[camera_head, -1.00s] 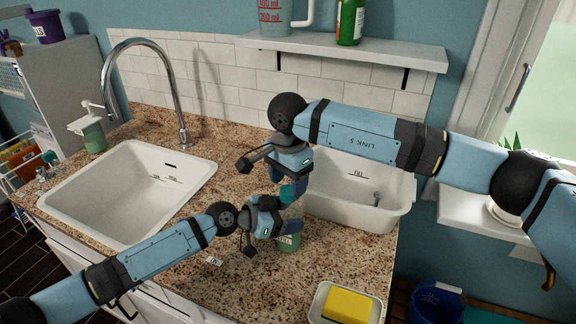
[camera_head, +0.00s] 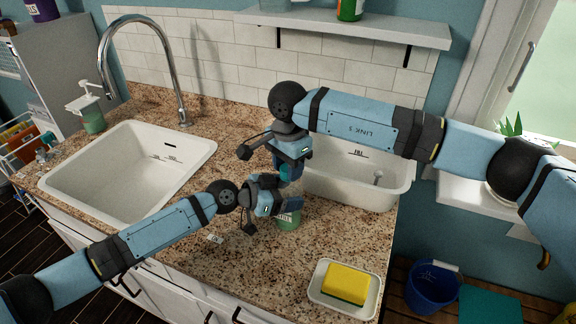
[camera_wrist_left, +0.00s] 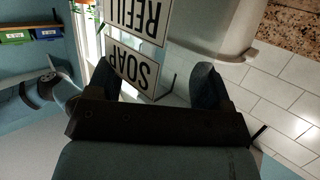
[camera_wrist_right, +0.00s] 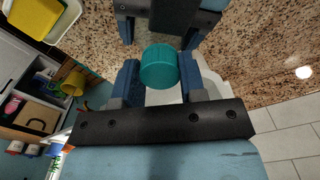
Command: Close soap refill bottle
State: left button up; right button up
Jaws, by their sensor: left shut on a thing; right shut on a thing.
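The soap refill bottle (camera_head: 288,220) is pale green and stands by the front of the granite counter. Its "SOAP REFILL" label (camera_wrist_left: 136,68) shows upside down in the left wrist view. My left gripper (camera_head: 288,203) is shut around the bottle's body from the left; its fingers (camera_wrist_left: 155,85) lie either side of it. My right gripper (camera_wrist_right: 160,80) points down above the bottle and is shut on the teal cap (camera_wrist_right: 160,66). The cap (camera_head: 284,172) shows just above the left gripper. Whether it sits fully on the bottle's neck is hidden.
A white tub (camera_head: 340,197) is close behind the grippers. A yellow sponge (camera_head: 346,283) lies in a white dish at the front right. A white sink (camera_head: 100,200) and tall faucet (camera_head: 178,75) are left. A blue bucket (camera_head: 432,290) stands below, right of the counter.

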jog(key=m, duration=0.9)
jog(key=shift+m, duration=0.4)
jog(key=o, duration=1)
jog(key=shift+r, duration=2.25)
jog(key=shift+c, duration=0.3)
